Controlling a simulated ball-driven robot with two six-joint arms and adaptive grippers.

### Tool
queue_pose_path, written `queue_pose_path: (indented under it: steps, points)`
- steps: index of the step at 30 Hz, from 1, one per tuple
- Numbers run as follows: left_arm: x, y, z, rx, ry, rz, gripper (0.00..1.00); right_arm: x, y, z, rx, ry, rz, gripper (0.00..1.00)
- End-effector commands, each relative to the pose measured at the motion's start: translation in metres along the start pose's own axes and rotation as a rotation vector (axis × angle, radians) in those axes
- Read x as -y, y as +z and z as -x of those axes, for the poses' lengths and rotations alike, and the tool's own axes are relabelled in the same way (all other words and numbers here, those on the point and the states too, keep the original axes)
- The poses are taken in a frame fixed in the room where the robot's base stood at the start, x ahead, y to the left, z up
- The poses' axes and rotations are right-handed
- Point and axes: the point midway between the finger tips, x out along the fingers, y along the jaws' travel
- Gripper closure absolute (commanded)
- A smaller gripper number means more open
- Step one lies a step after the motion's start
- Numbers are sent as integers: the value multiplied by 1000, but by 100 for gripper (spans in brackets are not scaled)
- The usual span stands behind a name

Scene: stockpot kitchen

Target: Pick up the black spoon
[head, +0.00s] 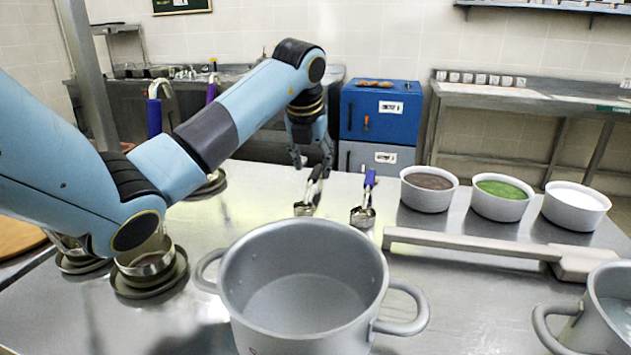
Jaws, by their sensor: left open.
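The black spoon (314,186) is a metal ladle with a black handle. It rests on the steel table behind the large pot, with its bowl toward me and its handle slanting up and back. My left gripper (312,161) is open, pointing down at the top of the black handle. The handle's top end shows between its fingertips; whether they touch it, I cannot tell. My right gripper is not in view.
A blue-handled ladle (367,199) stands close to the right. A large grey pot (300,242) is in front. Bowls of brown (429,193), green (501,200) and white (575,207) food stand right, behind a long grey bar (470,247). A second pot (600,315) is front right.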

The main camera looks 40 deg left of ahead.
Motion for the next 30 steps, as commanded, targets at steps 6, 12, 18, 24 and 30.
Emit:
queue_pose_path:
  steps: [6,12,18,24,30]
  points:
    - [0,-3,-32,-4,1,1,54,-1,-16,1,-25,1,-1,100]
    - [0,-2,-51,0,1,-1,54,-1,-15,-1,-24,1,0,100]
    - [0,-1,-51,1,0,-1,54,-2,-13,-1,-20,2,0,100]
    - [0,-1,-51,0,0,-1,80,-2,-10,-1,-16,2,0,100]
    - [0,-1,-50,0,0,-1,100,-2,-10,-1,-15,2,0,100]
